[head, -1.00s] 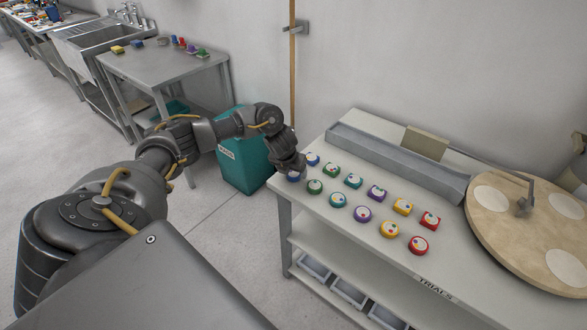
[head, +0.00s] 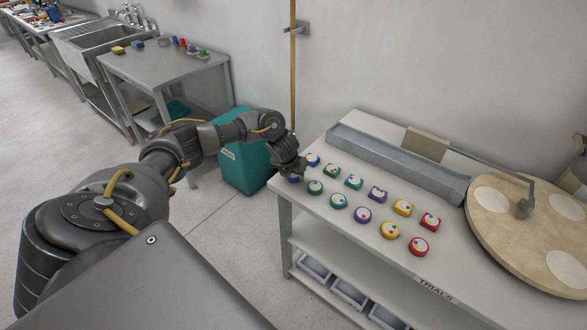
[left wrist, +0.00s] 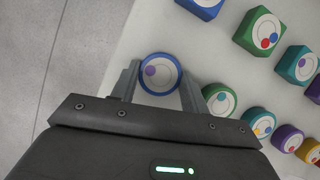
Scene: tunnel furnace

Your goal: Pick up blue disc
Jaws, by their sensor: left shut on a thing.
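The blue disc (left wrist: 160,74) is round with a white top and a purple dot. In the left wrist view it sits between the two fingers of my left gripper (left wrist: 160,88), which is shut on it. In the head view my left gripper (head: 292,176) is at the left corner of the white table, and only a bit of the blue disc (head: 294,179) shows under it. I cannot tell whether the disc touches the table. My right gripper is in neither view.
Close by on the table (head: 300,195) are a blue square piece (head: 312,159) and a green disc (head: 315,187). Several other coloured pieces stand in two rows to the right. A grey trough (head: 400,163) and a round wooden turntable (head: 515,228) lie beyond. A teal bin (head: 243,165) stands left of the table.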

